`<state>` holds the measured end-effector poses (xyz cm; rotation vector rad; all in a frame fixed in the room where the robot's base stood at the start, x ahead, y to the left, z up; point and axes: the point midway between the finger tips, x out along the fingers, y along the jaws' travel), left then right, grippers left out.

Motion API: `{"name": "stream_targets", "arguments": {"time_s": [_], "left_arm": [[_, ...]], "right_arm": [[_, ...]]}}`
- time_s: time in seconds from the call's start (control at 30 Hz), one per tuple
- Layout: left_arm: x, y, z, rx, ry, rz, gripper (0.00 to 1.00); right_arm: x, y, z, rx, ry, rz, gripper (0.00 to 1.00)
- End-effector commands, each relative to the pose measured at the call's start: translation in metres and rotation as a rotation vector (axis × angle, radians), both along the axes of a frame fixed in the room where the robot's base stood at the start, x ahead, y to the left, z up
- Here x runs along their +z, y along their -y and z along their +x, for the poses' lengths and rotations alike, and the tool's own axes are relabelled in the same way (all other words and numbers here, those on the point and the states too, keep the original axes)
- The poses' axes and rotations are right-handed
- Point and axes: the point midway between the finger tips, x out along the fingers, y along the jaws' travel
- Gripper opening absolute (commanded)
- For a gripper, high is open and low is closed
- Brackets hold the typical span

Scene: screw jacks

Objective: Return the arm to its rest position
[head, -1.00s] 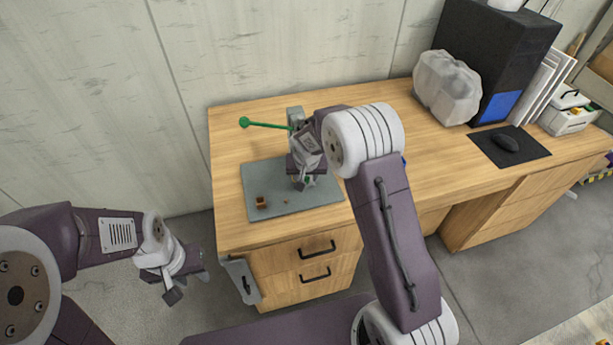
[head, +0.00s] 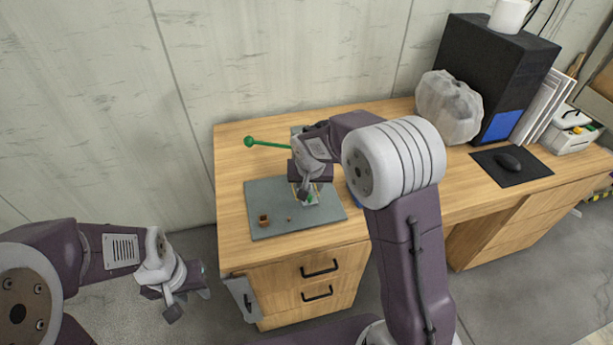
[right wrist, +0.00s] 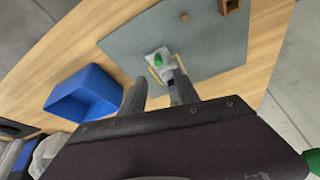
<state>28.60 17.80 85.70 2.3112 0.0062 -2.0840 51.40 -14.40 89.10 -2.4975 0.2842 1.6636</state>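My right gripper (head: 309,192) is over the grey mat (head: 262,190) on the wooden desk. The right wrist view shows the gripper (right wrist: 157,92) with its two fingers apart and nothing clamped between them. A small light-grey jack (right wrist: 155,58) with a green top stands on the mat beyond the fingertips. In the head view the gripper largely covers this jack. My left gripper (head: 188,300) hangs over the floor, left of the desk; its fingers are too small and turned to tell their opening.
A brown block (head: 263,220) and a tiny brown piece (head: 290,219) lie on the mat. A green ball-ended rod (head: 266,144) sticks out behind the mat. A blue bin (right wrist: 85,95) stands beside the mat. A plastic-wrapped lump (head: 449,107) and a black case (head: 490,65) stand back right.

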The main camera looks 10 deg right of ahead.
Motion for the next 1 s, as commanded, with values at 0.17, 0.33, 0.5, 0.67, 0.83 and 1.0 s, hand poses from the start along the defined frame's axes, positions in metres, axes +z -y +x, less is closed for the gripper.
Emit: {"name": "stream_targets", "arguments": {"time_s": [0.17,0.33,0.5,0.67,0.83,1.0], "left_arm": [[0.002,0.000,0.000,0.000,0.000,0.000,0.36],[0.034,0.000,0.000,0.000,0.000,0.000,0.36],[0.070,0.000,0.000,0.000,0.001,0.000,0.36],[0.075,0.000,0.000,0.000,0.000,0.000,0.36],[0.072,0.000,0.000,0.000,0.000,0.000,0.36],[0.072,0.000,0.000,0.000,0.000,0.000,0.36]], "right_arm": [[0.002,0.001,0.000,-0.001,0.000,-0.001,0.38],[0.061,0.022,-0.006,-0.051,0.045,0.011,0.38],[0.083,0.046,-0.109,-0.085,-0.078,0.054,0.38],[0.054,0.041,-0.204,0.035,-0.232,0.071,0.38],[0.037,0.035,-0.229,0.187,-0.289,0.060,0.38],[0.037,0.035,-0.229,0.209,-0.289,0.054,0.38]]}}
